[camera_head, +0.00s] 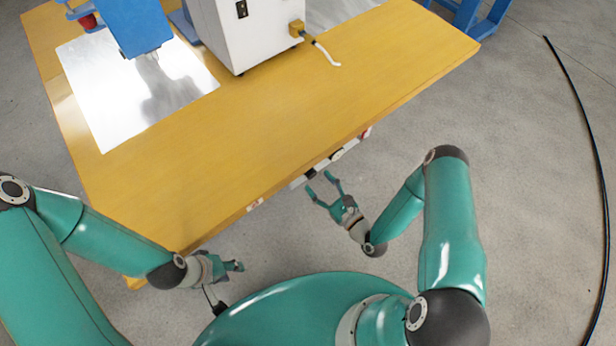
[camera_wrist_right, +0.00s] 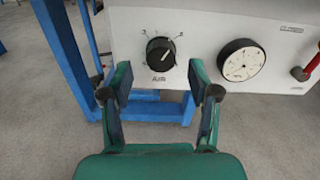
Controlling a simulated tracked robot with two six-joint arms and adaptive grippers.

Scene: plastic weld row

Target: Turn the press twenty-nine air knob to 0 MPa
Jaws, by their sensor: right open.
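The black air knob (camera_wrist_right: 160,53) sits on a pale front panel (camera_wrist_right: 200,20) in the right wrist view, above a label that seems to read AIR. Its light pointer line seems to lean to the upper right; the scale marks around it are too small to read. My right gripper (camera_wrist_right: 161,82) is open, its two fingers on either side just below the knob, with no clear contact. In the head view my right gripper (camera_head: 320,183) is off the table's front edge, near the panel. My left gripper (camera_head: 236,266) is below the table's near left corner; its jaw opening is unclear.
A round white gauge (camera_wrist_right: 241,60) is right of the knob, and a red handle (camera_wrist_right: 309,67) is farther right. Blue frame legs (camera_wrist_right: 65,45) stand at left. The yellow table (camera_head: 300,110) carries a white machine box (camera_head: 245,35). A black cable (camera_head: 590,130) lies on the floor.

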